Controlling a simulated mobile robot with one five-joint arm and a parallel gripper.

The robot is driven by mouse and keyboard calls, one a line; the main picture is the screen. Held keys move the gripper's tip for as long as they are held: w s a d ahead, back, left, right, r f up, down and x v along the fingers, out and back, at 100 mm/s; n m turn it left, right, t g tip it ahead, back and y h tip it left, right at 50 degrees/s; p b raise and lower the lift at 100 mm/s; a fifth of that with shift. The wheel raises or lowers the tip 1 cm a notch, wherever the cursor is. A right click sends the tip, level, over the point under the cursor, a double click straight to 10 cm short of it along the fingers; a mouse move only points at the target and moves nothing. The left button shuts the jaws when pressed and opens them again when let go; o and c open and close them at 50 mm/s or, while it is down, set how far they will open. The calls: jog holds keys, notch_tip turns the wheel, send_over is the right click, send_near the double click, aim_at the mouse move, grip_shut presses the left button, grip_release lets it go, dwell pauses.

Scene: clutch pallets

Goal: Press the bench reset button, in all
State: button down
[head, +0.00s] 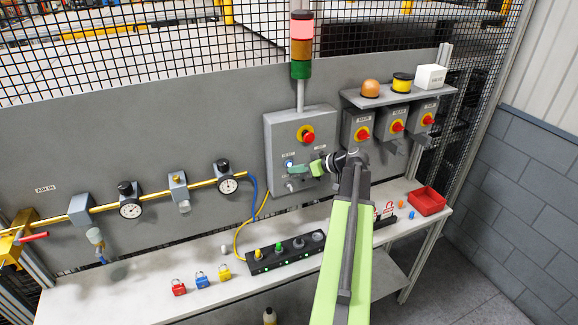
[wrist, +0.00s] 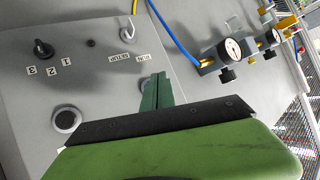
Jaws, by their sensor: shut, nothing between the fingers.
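The grey control box (head: 275,130) on the back panel carries a blue-lit round button (head: 288,164) at its left, which I take for the reset button; its label is too small to read. My gripper (head: 297,169) is shut and empty. Its fingertips are just right of the blue button, close to the box face; I cannot tell whether they touch. In the wrist view the shut green fingers (wrist: 157,92) point at the box face and hide what lies behind their tips. Another round button (wrist: 66,120) shows beside them, clear of the fingers.
A red emergency stop (head: 308,137) sits above on the box. A black selector knob (wrist: 43,48) and small labels are on the same face. Gauges (head: 130,208) are left. Red-handled switches (head: 397,125) are right. The bench (head: 140,270) holds padlocks and a red bin (head: 426,201).

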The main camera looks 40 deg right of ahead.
jog(key=shift+w+d, duration=0.15)
jog(key=shift+w, duration=0.2)
jog(key=shift+w+d, duration=0.2)
jog(key=shift+w, duration=0.2)
dwell(0.9)
jog(key=shift+s+a, duration=0.35)
jog(key=shift+s, duration=0.45)
jog(key=s, duration=0.1)
jog(key=s+a, duration=0.1)
jog(key=s, duration=0.1)
jog(key=s+a, duration=0.1)
jog(key=shift+s, duration=0.35)
dwell(0.7)
